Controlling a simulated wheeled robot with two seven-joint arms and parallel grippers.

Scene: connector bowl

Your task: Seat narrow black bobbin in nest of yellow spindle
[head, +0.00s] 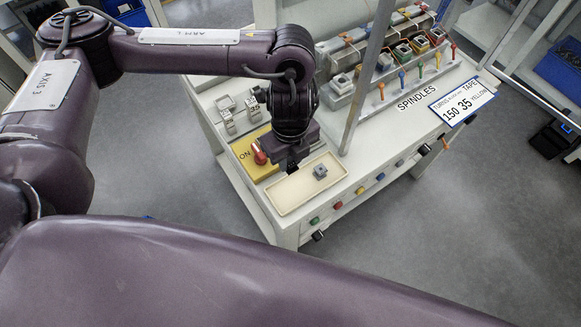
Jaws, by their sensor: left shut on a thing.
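My left gripper (290,170) points down over the back edge of the cream tray (283,205) at the near left of the bench. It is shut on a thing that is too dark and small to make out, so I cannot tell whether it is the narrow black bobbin. A small grey block (320,171) lies in the tray, right of the gripper. A yellow-topped lever (437,59) stands in the coloured row before the spindle units. My right gripper is not in view.
A yellow panel (246,148) marked ON with a red knob (259,154) is left of the gripper. A grey upright post (368,75) stands between gripper and spindles. Coloured buttons line the bench's front.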

